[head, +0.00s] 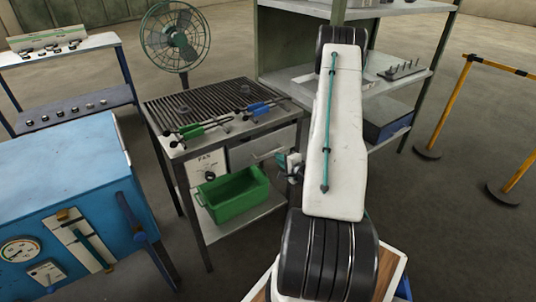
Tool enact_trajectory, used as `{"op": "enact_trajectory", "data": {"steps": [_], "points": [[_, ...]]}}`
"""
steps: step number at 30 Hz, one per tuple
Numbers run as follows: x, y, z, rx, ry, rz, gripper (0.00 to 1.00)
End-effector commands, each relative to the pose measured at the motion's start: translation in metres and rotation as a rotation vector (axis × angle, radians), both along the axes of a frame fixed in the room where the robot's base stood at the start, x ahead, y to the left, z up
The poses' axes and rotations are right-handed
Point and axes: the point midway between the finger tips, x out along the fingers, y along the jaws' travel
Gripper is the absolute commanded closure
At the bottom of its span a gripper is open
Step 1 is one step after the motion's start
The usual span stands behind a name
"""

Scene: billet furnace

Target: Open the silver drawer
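The silver drawer (250,147) is a grey metal front with a bar handle, set in the grill-topped stand beside a panel marked FAN. It looks shut, flush with the stand's front. Its right end is near my arm. My gripper (287,164) is in front of the stand, just right of and slightly below the drawer handle, partly hidden behind my arm.
A green bin (232,194) sits on the stand's lower shelf. Blue and green handled tongs lie on the grill top (215,98). A blue furnace (70,200) stands at left, a fan (176,38) behind. A metal shelf (405,75) and yellow barrier (455,100) are at right.

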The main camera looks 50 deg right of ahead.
Motion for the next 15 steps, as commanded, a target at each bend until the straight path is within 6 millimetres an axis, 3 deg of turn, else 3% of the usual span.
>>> {"op": "enact_trajectory", "data": {"steps": [9, 15], "points": [[0.046, -0.012, -0.01, 0.0, 0.002, 0.002, 0.84], [0.066, -0.018, -0.014, 0.0, 0.003, 0.0, 0.84]]}}
